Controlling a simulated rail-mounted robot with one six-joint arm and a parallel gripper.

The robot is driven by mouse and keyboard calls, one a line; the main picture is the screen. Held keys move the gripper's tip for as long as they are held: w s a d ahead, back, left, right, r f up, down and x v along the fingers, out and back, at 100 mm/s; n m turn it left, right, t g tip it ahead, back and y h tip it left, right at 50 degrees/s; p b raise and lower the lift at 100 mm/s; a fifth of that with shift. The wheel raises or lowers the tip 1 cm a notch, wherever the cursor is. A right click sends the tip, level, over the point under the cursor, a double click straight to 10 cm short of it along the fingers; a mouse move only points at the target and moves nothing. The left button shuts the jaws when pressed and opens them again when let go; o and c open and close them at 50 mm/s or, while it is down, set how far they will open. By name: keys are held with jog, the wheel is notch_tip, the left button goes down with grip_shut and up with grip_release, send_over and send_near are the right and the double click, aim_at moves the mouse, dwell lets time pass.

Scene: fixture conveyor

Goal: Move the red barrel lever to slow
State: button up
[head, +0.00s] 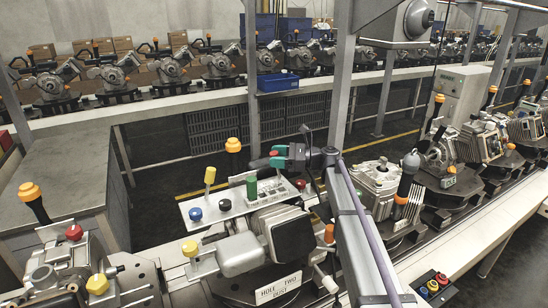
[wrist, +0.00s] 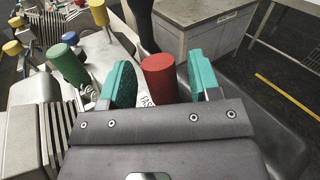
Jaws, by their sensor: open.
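The red barrel lever (wrist: 159,78) stands between the two teal fingers of my gripper (wrist: 156,86) in the wrist view. The fingers are open on either side of it, and a gap shows on the right; contact on the left I cannot tell. Its lower end is hidden behind my gripper body. Part of a printed label (wrist: 146,101) shows beside the left finger, too small to read. In the head view my gripper (head: 279,156) is over the right back part of the light control panel (head: 238,207), and the red lever is hard to make out there.
An orange-topped lever (head: 233,146) rises behind. Machines on a conveyor (head: 470,228) stand to the right. A grey cabinet (wrist: 205,30) is beyond.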

jog(key=shift+a, duration=0.55)
grip_shut()
